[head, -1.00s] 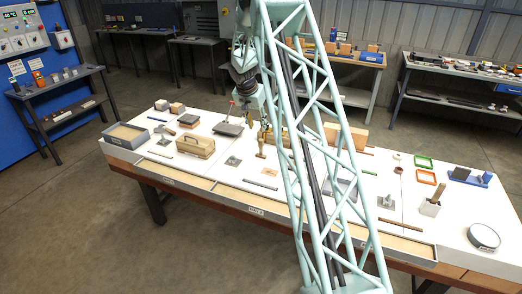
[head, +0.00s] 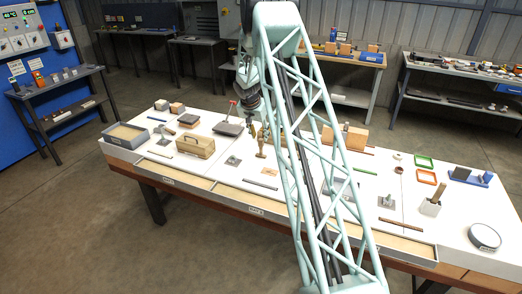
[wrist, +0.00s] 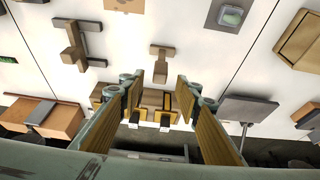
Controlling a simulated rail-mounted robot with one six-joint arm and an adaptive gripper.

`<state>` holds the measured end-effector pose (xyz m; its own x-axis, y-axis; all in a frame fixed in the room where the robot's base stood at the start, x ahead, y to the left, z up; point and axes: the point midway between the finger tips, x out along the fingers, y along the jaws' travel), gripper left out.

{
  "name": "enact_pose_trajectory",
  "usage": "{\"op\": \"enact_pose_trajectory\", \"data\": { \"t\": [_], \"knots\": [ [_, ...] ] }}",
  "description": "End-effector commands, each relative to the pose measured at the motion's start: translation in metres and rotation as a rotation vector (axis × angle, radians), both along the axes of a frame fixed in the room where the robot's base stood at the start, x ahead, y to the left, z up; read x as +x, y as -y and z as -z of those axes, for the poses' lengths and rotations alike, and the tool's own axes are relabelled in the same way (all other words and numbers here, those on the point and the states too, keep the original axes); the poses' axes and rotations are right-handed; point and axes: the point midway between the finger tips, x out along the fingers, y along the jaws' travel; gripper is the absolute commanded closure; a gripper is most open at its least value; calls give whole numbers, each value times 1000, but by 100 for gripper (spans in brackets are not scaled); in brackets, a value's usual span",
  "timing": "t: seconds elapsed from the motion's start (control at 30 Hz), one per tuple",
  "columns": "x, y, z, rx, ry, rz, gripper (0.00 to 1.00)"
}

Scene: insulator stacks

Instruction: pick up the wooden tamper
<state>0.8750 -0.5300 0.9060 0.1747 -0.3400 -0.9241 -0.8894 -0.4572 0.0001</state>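The wooden tamper (head: 261,149) stands on the white bench top, left of my lattice arm in the head view. In the wrist view the tamper (wrist: 158,60) shows as a small brown T shape just beyond the gap between the fingertips. My gripper (wrist: 159,88) is open and empty, with one ribbed finger on each side of the gap. In the head view my gripper (head: 252,129) hangs above the bench, close to the tamper's upper left; contact is not visible.
A larger wooden T-shaped piece (wrist: 73,46) lies left of the tamper in the wrist view. A wooden toolbox (head: 195,146) and a dark flat plate (head: 228,128) are nearby. A copper-coloured square (head: 270,172) lies in front. My lattice arm hides part of the bench.

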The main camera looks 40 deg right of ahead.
Motion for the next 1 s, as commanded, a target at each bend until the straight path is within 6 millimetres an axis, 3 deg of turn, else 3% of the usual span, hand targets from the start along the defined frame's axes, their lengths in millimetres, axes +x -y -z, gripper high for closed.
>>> {"op": "enact_pose_trajectory", "data": {
  "t": [0.47,1.0],
  "knots": [
    [1,2,5,0,0,0,69],
    [8,16,45,0,0,0,69]
  ]
}}
